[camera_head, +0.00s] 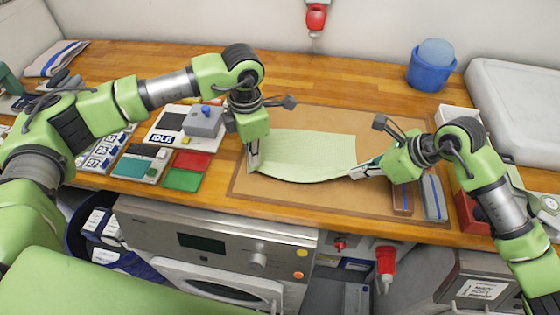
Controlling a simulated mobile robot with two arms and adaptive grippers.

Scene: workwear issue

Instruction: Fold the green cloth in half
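The light green cloth (305,150) lies spread on a brown mat (290,193) on the wooden worktop. Its near edge sags between my two grippers and looks slightly raised. My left gripper (254,163) points down at the cloth's near left corner, its fingers close together on it. My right gripper (356,173) comes in from the right at the near right corner and its fingertips meet the cloth there. The cloth's corners are partly hidden by the fingers.
Left of the mat are red (193,161) and green (182,180) pads and a grey device (203,121). A blue bucket (431,72) stands at the back right. The worktop behind the mat is clear.

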